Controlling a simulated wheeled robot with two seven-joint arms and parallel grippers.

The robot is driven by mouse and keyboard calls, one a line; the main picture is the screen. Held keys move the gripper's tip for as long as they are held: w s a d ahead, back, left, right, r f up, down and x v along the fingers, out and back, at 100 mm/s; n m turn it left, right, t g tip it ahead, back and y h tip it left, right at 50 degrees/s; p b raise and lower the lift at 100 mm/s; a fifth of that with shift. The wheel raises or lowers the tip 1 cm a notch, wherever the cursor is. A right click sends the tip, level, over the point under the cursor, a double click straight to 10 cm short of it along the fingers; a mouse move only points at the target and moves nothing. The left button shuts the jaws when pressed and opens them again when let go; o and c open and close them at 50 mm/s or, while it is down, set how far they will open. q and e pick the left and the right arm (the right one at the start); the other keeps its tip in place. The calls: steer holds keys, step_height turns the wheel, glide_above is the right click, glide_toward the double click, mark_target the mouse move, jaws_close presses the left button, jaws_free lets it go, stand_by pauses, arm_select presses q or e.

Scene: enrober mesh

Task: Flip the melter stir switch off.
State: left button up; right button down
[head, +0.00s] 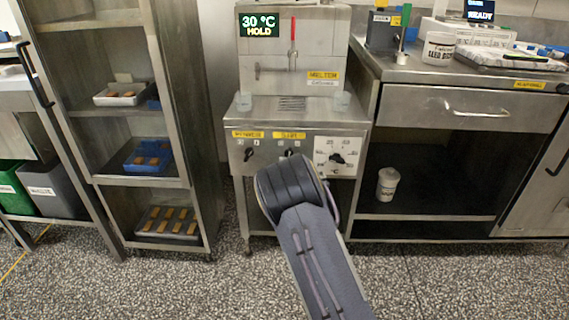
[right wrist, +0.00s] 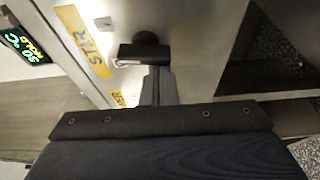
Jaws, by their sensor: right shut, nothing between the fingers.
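The melter (head: 290,110) stands in the middle of the head view. Its front panel has the stir switch (head: 288,152) under a yellow label, just above my right arm. My right gripper (right wrist: 146,53) is shut and empty, at the panel below the stir label (right wrist: 82,40) in the right wrist view. A dark round shape just past the fingertips seems to be the switch; I cannot tell its position or whether I touch it. In the head view my dark right wrist hides the gripper. My left gripper is out of view.
The power switch (head: 248,154) is left of the stir switch, and a temperature dial (head: 337,158) is right of it. A shelf rack (head: 165,110) stands to the left, and a steel bench (head: 460,75) to the right. The speckled floor in front is open.

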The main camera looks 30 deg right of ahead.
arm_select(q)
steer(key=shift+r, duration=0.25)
arm_select(e)
steer(key=n, duration=0.1)
steer(key=n+g, duration=0.1)
steer(key=n, duration=0.3)
steer(key=shift+s+d+f+g, duration=0.25)
steer(key=shift+d+g, duration=0.15)
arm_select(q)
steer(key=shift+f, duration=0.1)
